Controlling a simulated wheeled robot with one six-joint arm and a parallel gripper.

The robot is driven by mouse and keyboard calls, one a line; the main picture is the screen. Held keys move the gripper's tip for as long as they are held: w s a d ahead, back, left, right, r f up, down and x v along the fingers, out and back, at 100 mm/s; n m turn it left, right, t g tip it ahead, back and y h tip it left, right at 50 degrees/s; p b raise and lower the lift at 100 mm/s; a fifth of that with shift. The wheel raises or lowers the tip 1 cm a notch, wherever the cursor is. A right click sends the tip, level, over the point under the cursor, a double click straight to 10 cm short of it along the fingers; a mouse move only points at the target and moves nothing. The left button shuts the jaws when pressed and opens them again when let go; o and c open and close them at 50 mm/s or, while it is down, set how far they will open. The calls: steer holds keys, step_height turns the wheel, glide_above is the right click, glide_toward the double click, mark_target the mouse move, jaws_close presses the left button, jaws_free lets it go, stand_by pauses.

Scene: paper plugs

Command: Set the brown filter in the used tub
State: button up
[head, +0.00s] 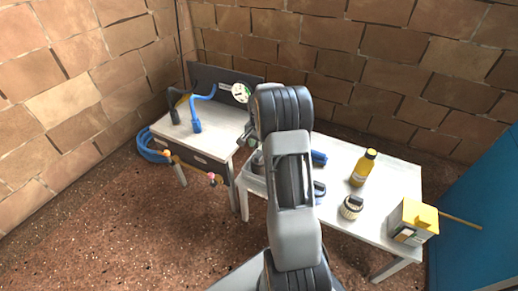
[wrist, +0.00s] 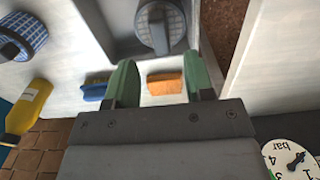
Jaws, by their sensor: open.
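My gripper (wrist: 160,82) shows its two green fingers spread apart in the wrist view, with nothing held between them. A grey tub (wrist: 120,38) lies beyond the fingertips, with a round, dark grey ribbed piece (wrist: 160,27) inside it. The tub's edge also shows in the head view (head: 254,183), left of my arm. A tan-brown ribbed round filter (head: 351,208) with a dark top stands on the white table in the head view, right of my arm. I see no label that marks the tub as used.
A blue ribbed round piece (wrist: 22,37), an orange block (wrist: 165,84) and a blue item (wrist: 96,89) lie near my gripper. A yellow bottle (head: 362,169) and a yellow-topped box (head: 413,222) stand on the white table (head: 385,194). A pressure gauge (head: 241,92) stands at the back.

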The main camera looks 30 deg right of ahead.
steer(key=s+a+r+n+p, duration=0.25)
steer(key=a+r, duration=0.45)
steer(key=r, duration=0.5)
steer(key=s+a+r+n+t, duration=0.2)
steer(key=s+a+r+n, duration=0.1)
steer(key=s+a+n, duration=0.7)
steer(key=s+a, duration=0.4)
steer(key=s, duration=0.3)
steer(key=shift+s+a+t+b, duration=0.3)
steer(key=shift+s+a+t, duration=0.1)
steer(key=shift+c, duration=0.5)
